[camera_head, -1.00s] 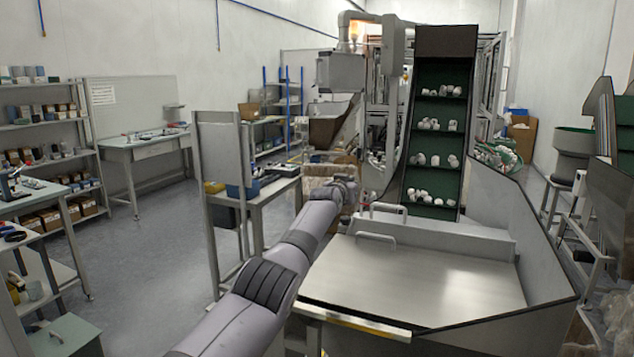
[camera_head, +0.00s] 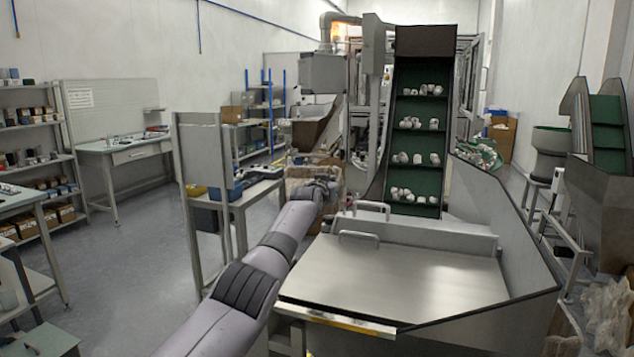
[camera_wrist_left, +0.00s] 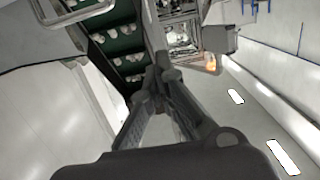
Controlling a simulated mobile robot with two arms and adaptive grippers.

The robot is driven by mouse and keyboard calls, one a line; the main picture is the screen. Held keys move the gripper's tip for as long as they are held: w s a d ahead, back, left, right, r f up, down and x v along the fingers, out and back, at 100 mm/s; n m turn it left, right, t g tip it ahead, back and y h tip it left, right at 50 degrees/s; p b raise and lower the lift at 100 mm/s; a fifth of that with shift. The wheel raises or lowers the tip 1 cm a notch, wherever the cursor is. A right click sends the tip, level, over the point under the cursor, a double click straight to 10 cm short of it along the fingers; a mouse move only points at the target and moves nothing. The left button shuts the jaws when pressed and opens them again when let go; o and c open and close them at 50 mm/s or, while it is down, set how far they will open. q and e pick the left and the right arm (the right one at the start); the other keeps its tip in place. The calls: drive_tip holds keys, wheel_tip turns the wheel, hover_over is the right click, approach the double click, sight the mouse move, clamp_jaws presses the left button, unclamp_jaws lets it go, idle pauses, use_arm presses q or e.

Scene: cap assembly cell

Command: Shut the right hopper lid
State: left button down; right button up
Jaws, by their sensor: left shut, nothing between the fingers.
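The hopper (camera_head: 533,235) stands front right in the head view, at the foot of the green conveyor. A flat metal lid plate (camera_head: 415,280) lies level across its near part, with a bar handle (camera_head: 358,237) at its far left. Behind the plate is a low raised metal panel (camera_head: 430,232) with a second handle (camera_head: 373,206). My left gripper (camera_head: 333,187) is left of these handles, apart from them as far as I can tell. In the left wrist view its fingers (camera_wrist_left: 160,65) are together and empty, and a handle (camera_wrist_left: 75,18) shows at top left. My right gripper is out of view.
The green conveyor (camera_head: 419,130) carries several white caps and rises behind the hopper. A grey side table (camera_head: 238,205) with bins stands left of my arm. A second hopper (camera_head: 607,195) stands at far right. Open floor (camera_head: 125,260) lies at left.

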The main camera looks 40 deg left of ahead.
use_arm(q)
drive_tip(key=v, duration=0.7)
drive_tip(key=shift+d, duration=0.15)
drive_tip(key=shift+f, duration=0.2)
